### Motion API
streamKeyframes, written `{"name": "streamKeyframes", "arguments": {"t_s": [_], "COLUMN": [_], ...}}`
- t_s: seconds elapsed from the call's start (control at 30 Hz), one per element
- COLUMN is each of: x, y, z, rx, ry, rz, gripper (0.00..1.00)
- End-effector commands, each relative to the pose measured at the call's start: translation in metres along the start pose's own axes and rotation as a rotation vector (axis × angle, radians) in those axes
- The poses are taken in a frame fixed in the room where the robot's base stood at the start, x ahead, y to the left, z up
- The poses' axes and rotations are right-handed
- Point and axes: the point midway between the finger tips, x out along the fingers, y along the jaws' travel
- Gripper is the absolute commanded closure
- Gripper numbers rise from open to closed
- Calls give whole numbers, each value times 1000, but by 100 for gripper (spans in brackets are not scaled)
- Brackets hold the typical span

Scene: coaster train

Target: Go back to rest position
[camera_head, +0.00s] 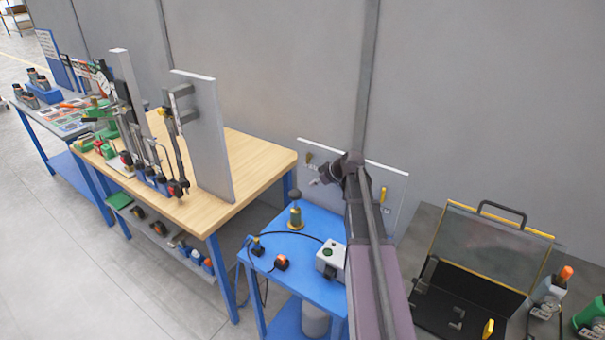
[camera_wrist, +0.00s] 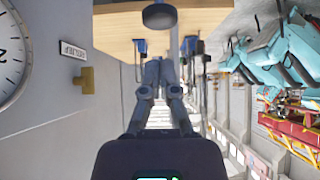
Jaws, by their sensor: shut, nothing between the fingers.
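In the wrist view my gripper (camera_wrist: 161,70) points away from the camera with its two grey fingers together. Nothing shows between them. In the head view my arm rises from the bottom, right of centre, and its wrist end is over the blue table (camera_head: 272,243).
A wooden bench (camera_head: 250,150) with upright grey panels and tools stands at left. On the blue table are a pale control box (camera_head: 331,257) and cables. An open black case (camera_head: 465,290) lies at right. The wrist view shows a wall clock (camera_wrist: 12,55) and teal vehicle parts (camera_wrist: 280,55).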

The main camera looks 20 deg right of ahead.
Motion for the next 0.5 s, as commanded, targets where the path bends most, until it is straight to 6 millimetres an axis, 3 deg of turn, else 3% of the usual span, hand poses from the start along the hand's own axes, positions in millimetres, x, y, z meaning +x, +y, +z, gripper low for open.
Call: {"name": "streamKeyframes", "arguments": {"t_s": [0.27,0.37,0.5], "x": [2,6,16], "y": [-6,-20,-57], "z": [1,4,12], "rx": [6,24,75], "ry": [-9,-34,-104], "rz": [-6,-17,-44], "gripper": [100,100,100]}}
